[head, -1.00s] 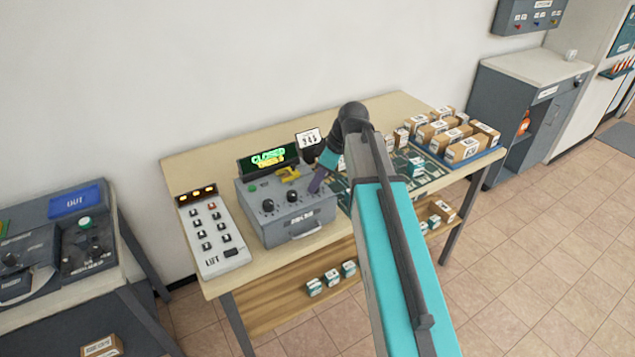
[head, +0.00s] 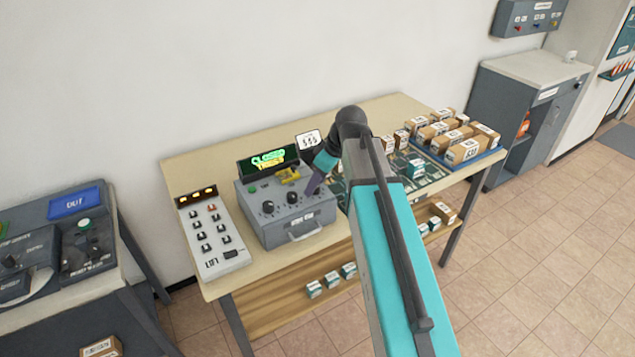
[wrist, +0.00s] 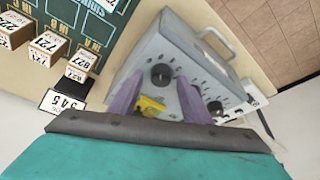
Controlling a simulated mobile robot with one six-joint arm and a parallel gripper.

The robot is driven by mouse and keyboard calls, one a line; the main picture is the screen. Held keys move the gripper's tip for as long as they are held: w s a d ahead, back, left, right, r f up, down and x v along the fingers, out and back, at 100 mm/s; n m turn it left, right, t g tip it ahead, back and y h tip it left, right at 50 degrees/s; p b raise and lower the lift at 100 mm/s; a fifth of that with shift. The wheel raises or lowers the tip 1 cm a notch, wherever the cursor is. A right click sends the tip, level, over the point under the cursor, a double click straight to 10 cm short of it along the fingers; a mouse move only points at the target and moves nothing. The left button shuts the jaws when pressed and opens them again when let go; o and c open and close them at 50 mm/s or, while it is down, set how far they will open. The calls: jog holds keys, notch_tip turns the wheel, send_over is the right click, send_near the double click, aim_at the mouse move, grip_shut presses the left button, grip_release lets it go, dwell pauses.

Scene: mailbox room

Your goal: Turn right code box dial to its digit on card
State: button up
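The grey code box (head: 300,230) stands on the table, with black dials on its sloped top and a front handle. The left dial (head: 267,207) and middle dial (head: 294,197) show in the head view; my gripper (head: 313,188) covers the right dial there. In the wrist view, the right dial (wrist: 160,75) sits between the purple fingertips of my gripper (wrist: 159,78). The fingers are apart, with a gap visible beside the dial; contact cannot be told. A small white card (wrist: 65,103) stands behind the box, its digits hard to read.
A keypad panel (head: 213,240) lies left of the box. A yellow piece (wrist: 150,106) is on the box top. Parcels (head: 465,151) fill a blue tray at the table's right.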

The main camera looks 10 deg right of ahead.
jog(key=shift+r, duration=0.15)
jog(key=b+v, duration=0.3)
jog(key=v, duration=1)
jog(key=shift+r, duration=0.2)
dwell(0.4)
jog(key=shift+s, duration=0.15)
